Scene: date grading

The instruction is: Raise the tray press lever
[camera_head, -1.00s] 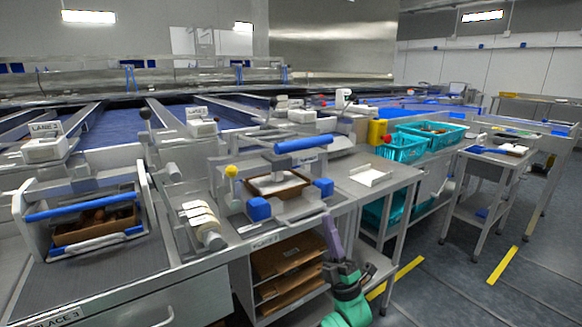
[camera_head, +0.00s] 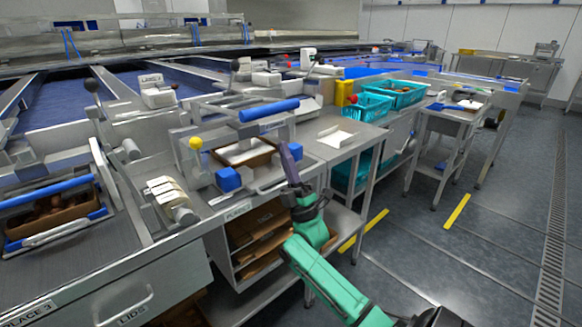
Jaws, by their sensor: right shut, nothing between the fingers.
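The nearer middle press has a blue lever bar (camera_head: 269,110) across its top, level and above a brown tray (camera_head: 270,156) with a pale top. Two blue blocks (camera_head: 228,179) are at the tray's front corners; the right one is partly hidden by my gripper. A yellow knob (camera_head: 195,143) stands at the press's left. My right gripper (camera_head: 285,150) has dark purple fingers, shut and empty, at the press's front right, below the lever bar in the picture. Whether it touches the press cannot be told. My left gripper is not in view.
Another press with a blue bar (camera_head: 45,192) stands at the left over a tray of dates. A label roll holder (camera_head: 170,198) sits between the presses. Teal crates (camera_head: 365,108) stand at the back right. Open floor lies at the right.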

